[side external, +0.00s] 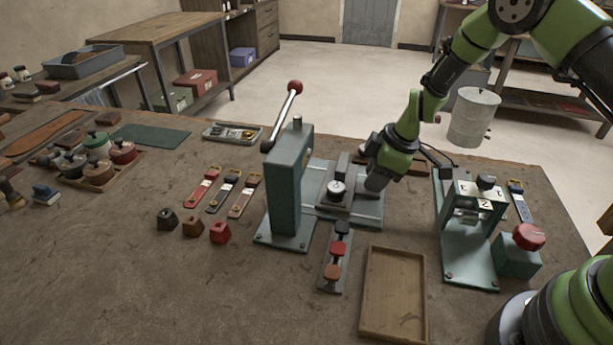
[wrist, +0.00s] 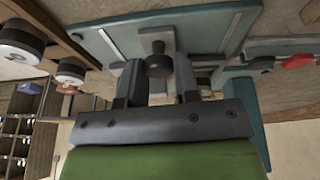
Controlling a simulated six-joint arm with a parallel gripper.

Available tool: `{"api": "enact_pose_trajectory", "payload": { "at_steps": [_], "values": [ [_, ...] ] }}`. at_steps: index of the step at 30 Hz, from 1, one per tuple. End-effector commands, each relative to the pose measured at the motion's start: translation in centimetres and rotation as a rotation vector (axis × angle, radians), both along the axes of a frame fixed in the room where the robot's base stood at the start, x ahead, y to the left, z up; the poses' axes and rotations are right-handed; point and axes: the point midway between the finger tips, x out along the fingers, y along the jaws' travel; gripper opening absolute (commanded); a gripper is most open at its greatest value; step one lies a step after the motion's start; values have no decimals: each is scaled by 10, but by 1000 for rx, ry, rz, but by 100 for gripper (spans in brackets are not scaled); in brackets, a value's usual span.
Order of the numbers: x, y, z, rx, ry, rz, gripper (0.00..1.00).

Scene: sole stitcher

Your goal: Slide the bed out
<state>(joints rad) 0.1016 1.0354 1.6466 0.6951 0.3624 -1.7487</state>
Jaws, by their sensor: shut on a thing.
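The stitcher has a teal column (side external: 287,185) and a lever with a red ball (side external: 295,87). Its bed (side external: 345,206) sits on the rails of a teal base, to the right of the column, with a round white-topped part on it. My gripper (side external: 364,172) is at the bed's right side. In the wrist view my gripper (wrist: 158,66) has its two fingers on either side of a dark knob (wrist: 158,64) on a grey bracket, and is shut on this knob. The fingers' contact with the knob is partly hidden in the side view.
A wooden tray (side external: 393,295) and a narrow rack (side external: 333,262) with coloured blocks stand in front. A second teal device (side external: 468,240) with a red button (side external: 528,236) stands at the right. Straps (side external: 223,192) and small blocks lie left of the column.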

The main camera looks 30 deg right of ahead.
Motion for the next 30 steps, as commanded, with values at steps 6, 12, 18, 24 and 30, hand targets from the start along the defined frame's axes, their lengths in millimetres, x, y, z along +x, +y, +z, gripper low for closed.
{"api": "enact_pose_trajectory", "payload": {
  "at_steps": [6,12,18,24,30],
  "values": [
    [-23,-24,-13,-18,83,-25,18],
    [-13,-14,-13,-10,84,-36,19],
    [-11,-10,-13,-8,85,-38,19],
    [-11,-9,-12,-6,86,-38,42],
    [-12,-9,-13,-6,89,-36,51]
  ]
}}
